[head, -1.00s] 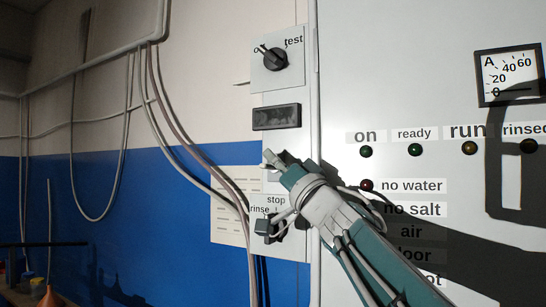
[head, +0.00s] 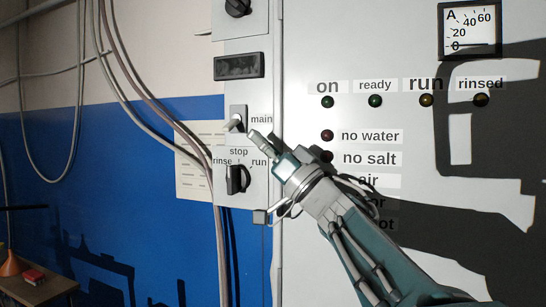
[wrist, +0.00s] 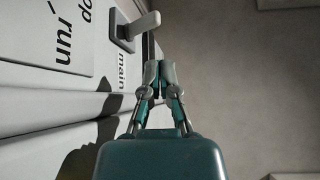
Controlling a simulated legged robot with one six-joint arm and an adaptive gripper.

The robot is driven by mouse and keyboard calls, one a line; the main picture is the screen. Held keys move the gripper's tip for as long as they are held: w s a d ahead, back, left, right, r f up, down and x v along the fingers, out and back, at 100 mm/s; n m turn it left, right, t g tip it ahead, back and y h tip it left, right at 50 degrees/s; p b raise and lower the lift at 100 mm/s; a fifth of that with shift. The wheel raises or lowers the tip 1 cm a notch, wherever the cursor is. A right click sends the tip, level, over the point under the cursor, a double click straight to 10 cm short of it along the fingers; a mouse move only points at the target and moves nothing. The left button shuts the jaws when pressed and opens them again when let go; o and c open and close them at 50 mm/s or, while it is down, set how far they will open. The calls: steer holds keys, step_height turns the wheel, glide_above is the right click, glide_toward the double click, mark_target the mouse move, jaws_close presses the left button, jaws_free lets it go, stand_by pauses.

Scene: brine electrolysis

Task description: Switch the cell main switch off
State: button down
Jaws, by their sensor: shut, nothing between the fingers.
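The main switch (head: 238,120) is a dark plate with a pale lever on the narrow panel, left of the label "main". Its lever sticks out from the plate, its tip toward the lower left in the head view. In the wrist view the main switch (wrist: 128,30) is at the top, just beyond and left of my fingertips. My gripper (head: 255,137) is shut and empty, just right of and slightly below the switch. The fingers also show together in the wrist view (wrist: 158,70). I see a gap between the fingertips and the lever.
Below the main switch is a rotary knob (head: 237,179) marked rinse, stop and run. A dark display (head: 239,65) and another knob (head: 238,6) are above. Cables (head: 150,100) hang at left. Indicator lamps (head: 375,101) are on the cabinet at right.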

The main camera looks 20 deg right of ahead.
steer(key=v, duration=0.5)
steer(key=shift+d+f, duration=0.1)
steer(key=shift+f, duration=0.05)
steer(key=shift+s, duration=0.1)
